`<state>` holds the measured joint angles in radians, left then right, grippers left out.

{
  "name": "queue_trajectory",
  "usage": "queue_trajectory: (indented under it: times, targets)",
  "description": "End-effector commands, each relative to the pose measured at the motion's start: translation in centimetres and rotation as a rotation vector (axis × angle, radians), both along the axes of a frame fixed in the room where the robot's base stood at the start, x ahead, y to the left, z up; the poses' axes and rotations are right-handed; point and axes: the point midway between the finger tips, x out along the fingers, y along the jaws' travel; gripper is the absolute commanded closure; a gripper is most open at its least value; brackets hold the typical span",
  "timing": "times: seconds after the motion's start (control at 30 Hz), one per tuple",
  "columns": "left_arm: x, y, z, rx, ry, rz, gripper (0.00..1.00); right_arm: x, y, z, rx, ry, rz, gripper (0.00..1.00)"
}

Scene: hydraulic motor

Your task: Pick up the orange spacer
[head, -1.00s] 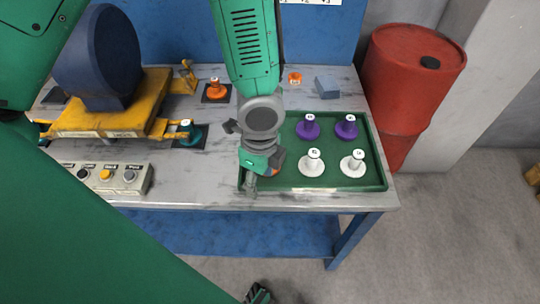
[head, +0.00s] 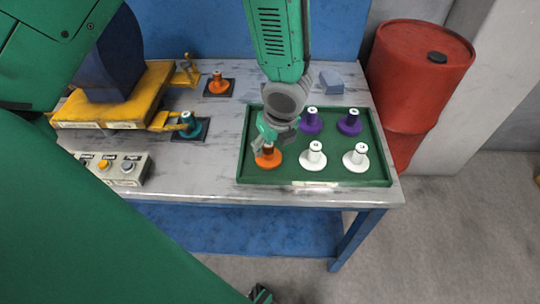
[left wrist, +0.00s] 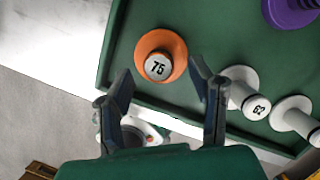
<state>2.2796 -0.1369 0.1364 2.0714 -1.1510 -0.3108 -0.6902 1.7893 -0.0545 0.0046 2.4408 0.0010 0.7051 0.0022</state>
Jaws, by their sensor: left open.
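An orange spacer (head: 268,160) with a round base stands upright in the front left corner of the green tray (head: 389,183). In the left wrist view the spacer (left wrist: 174,45) shows its top marked 75. My left gripper (head: 268,141) is over the spacer in the head view and hides part of its top. In the left wrist view the open jaws (left wrist: 165,83) are empty, and the spacer lies beyond the fingertips, not between them. Another orange piece (head: 218,84) stands on a dark pad at the back of the bench.
Two white spacers (head: 313,157) (head: 355,158) and two purple ones (head: 312,122) (head: 349,123) share the tray. A teal piece (head: 190,127), yellow fixture (head: 120,98) and button box (head: 121,167) are left. A red drum (head: 418,85) stands right of the bench.

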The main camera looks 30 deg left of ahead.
Motion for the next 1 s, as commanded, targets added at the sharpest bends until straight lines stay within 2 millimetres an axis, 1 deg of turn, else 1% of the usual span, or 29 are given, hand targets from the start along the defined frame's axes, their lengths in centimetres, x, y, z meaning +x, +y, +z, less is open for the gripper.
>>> queue_trajectory:
  times: [0.03, 0.1, 0.2, 0.3, 0.5, 0.53, 0.57, 0.6, 0.63, 0.67, 1.0]
  targets:
    - [0.3, 0.4, -1.2, -0.003, 0.003, 0.002, 0.51, 0.0, 0.0, -0.5, 0.000, 0.000, 0.000, 0.60]
    - [0.6, 0.8, -2.2, -0.005, 0.003, 0.002, 0.51, 0.0, 0.0, -0.8, 0.000, 0.000, 0.000, 0.60]
    - [0.7, 1.3, -3.4, -0.006, 0.003, 0.002, 0.51, 0.0, 0.0, -1.2, 0.000, 0.000, 0.000, 0.60]
    - [0.8, 1.6, -3.8, -0.009, 0.001, 0.002, 0.51, 0.0, 0.0, -1.3, 0.000, 0.000, 0.000, 0.60]
    - [0.8, 1.3, -3.7, -0.005, 0.002, 0.002, 0.51, 0.0, 0.0, -1.2, 0.000, 0.000, 0.001, 0.60]
    - [0.8, 1.3, -3.7, -0.003, 0.002, 0.001, 0.58, 0.0, 0.0, -1.2, 0.000, 0.000, 0.001, 0.60]
    - [0.8, 1.3, -3.7, -0.003, 0.002, 0.001, 0.68, 0.0, 0.0, -1.2, 0.000, 0.000, 0.001, 0.60]
    - [0.8, 1.2, -3.7, -0.003, 0.003, 0.002, 0.82, 0.0, 0.0, -1.2, 0.000, 0.000, 0.001, 0.60]
    - [0.8, 1.2, -3.7, -0.003, 0.003, 0.002, 0.93, 0.0, 0.0, -1.2, 0.000, 0.000, 0.000, 0.60]
    - [0.8, 1.2, -3.7, -0.002, 0.003, 0.002, 1.00, 0.0, 0.0, -1.2, 0.000, 0.000, 0.000, 0.60]
    - [0.8, 1.3, -3.6, -0.007, 0.002, 0.002, 1.00, 0.0, 0.0, -1.2, 0.000, 0.000, 0.000, 0.60]
